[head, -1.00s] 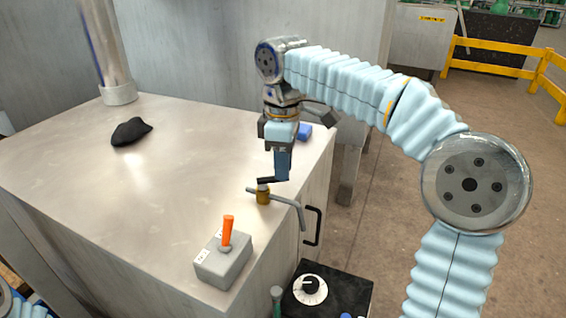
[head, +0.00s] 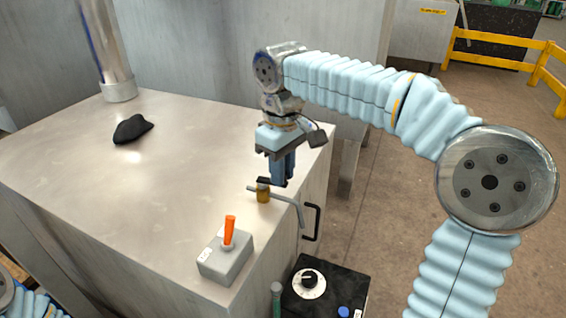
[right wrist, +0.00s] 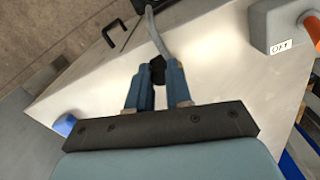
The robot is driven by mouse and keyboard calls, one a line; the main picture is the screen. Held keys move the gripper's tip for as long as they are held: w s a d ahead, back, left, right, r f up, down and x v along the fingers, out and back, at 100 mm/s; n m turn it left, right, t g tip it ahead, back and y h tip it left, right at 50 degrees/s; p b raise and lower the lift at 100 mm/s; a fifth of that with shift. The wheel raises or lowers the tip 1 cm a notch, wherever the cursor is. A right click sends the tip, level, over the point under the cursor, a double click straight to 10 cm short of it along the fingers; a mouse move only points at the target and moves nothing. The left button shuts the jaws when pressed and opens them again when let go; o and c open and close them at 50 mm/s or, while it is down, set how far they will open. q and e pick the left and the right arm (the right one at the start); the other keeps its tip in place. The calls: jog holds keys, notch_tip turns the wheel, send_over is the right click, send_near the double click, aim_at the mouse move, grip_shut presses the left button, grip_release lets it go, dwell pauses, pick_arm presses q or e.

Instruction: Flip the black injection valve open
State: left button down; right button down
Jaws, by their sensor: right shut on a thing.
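The black injection valve handle (head: 265,181) sits on top of a brass valve body (head: 263,195) with a bent grey pipe, near the right edge of the steel table. My right gripper (head: 280,183) points down at the handle. In the right wrist view the black handle (right wrist: 157,70) lies between the two blue fingertips (right wrist: 158,78), and the jaws are shut on it. The fingers hide part of the handle. My left gripper is not in view; only part of my left arm shows at the bottom left corner.
A grey switch box with an orange lever (head: 229,232) stands near the front of the steel table (head: 110,200). A black box with a dial (head: 309,284) is below at right. A black lump (head: 132,129) lies at the left. The table's middle is clear.

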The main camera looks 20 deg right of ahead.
jog(key=shift+s+a+m, duration=0.2)
jog(key=shift+m, duration=0.5)
jog(key=c, duration=1)
grip_release()
jog(key=shift+c, duration=0.2)
jog(key=shift+r, duration=0.1)
notch_tip(320, 180, up, 14)
jog(key=p, duration=0.1)
jog(key=shift+p, duration=0.4)
jog(key=shift+f, duration=0.2)
